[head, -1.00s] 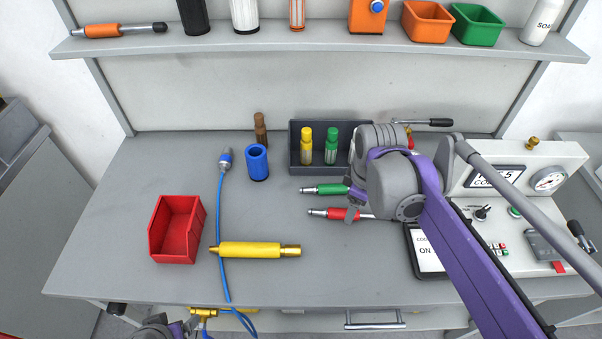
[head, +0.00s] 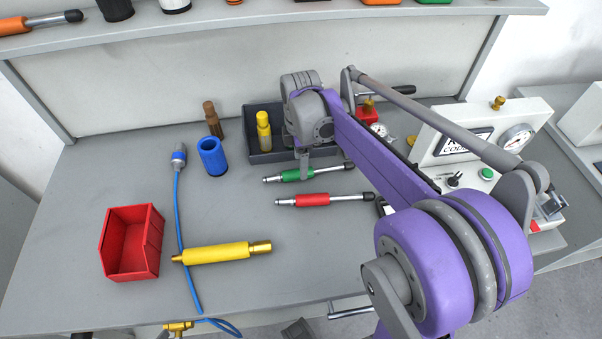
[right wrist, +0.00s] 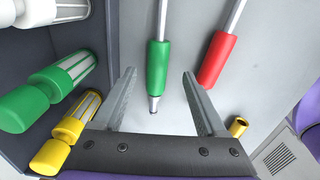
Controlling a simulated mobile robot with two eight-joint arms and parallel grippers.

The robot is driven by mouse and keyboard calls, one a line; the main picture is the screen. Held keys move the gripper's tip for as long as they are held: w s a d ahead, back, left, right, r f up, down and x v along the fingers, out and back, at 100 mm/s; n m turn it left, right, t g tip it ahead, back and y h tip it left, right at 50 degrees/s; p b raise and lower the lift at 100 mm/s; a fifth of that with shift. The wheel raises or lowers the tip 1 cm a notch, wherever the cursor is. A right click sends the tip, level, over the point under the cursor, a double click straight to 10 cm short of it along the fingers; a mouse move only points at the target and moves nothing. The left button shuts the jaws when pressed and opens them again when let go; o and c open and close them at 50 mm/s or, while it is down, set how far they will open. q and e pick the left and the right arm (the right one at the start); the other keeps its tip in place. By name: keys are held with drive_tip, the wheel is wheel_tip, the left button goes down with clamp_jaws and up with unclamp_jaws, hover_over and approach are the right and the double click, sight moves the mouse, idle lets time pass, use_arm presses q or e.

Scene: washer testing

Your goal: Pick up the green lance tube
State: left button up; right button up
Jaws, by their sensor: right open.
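The green lance tube (head: 300,174), a thin metal rod with a green grip, lies on the bench just in front of the dark tray. My right gripper (head: 304,165) is over its grip in the head view, and a finger hides part of it. In the right wrist view the green lance tube (right wrist: 157,68) lies between the two spread fingers of my right gripper (right wrist: 158,80). The fingers are open, with a gap to the grip on both sides. My left gripper is not in view.
A red lance (head: 313,200) lies close in front, near the right finger in the wrist view. The dark tray (head: 262,158) holds yellow and green cartridges. A test unit (head: 482,150) is right.

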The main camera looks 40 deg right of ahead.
sight(310, 172)
drive_tip(key=f, duration=0.4)
drive_tip(key=shift+w+d+f, duration=0.1)
drive_tip(key=shift+d+f, duration=0.1)
drive_tip(key=shift+c, duration=0.2)
clamp_jaws()
